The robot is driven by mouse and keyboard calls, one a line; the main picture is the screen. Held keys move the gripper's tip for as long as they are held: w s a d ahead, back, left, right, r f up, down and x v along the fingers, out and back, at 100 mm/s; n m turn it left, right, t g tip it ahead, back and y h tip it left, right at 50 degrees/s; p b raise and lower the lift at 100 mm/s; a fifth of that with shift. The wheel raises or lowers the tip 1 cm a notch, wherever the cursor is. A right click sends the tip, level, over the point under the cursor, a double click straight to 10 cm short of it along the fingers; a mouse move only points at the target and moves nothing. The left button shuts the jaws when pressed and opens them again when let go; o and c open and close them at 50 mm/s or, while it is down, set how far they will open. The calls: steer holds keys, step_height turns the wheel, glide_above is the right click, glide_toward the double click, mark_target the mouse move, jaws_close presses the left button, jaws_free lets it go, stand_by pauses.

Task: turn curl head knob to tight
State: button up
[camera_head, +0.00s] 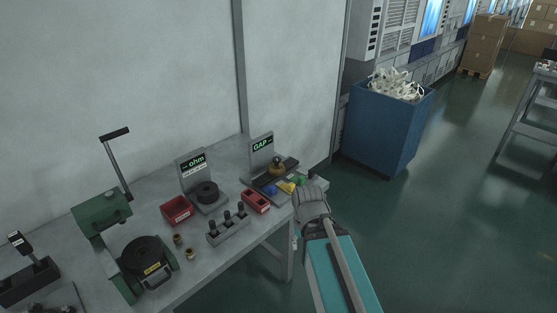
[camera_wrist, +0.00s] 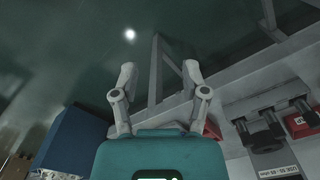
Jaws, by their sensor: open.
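No label that reads as curl head or tight is legible, so I cannot tell for sure which part is the curl head knob. A round black head with a yellow label (camera_head: 146,256) sits on the green machine at the front left of the bench. My gripper (camera_wrist: 157,78) shows in the wrist view with its two grey fingers apart and nothing between them. It is beside the bench's front edge, over the dark floor. In the head view my arm reaches up to the bench's right end, and the fingertips cannot be made out.
The bench (camera_head: 219,250) also bears a lever press (camera_head: 102,213), an ohm gauge (camera_head: 194,170), a GAP gauge (camera_head: 262,152), red bins (camera_head: 177,210) and a block with black pegs (camera_head: 229,228). A blue bin (camera_head: 382,130) stands at the right. Open floor lies right of it.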

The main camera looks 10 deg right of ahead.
steer(key=shift+o, duration=1.1)
steer(key=shift+w, duration=0.1)
steer(key=shift+o, duration=0.5)
steer(key=shift+w+r, duration=0.15)
steer(key=shift+w, duration=0.2)
step_height(320, 180, up, 12)
steer(key=n+p, duration=1)
steer(key=p, duration=0.3)
glide_above(276, 158)
steer(key=shift+s+d+r, duration=0.1)
steer(key=shift+s+r, duration=0.05)
steer(key=shift+r, duration=0.05)
steer(key=shift+f+b, duration=0.2)
steer(key=shift+b, duration=0.15)
step_height(276, 158, down, 13)
steer(key=b, duration=1.3)
steer(key=shift+f, duration=0.2)
steer(key=shift+c, duration=0.2)
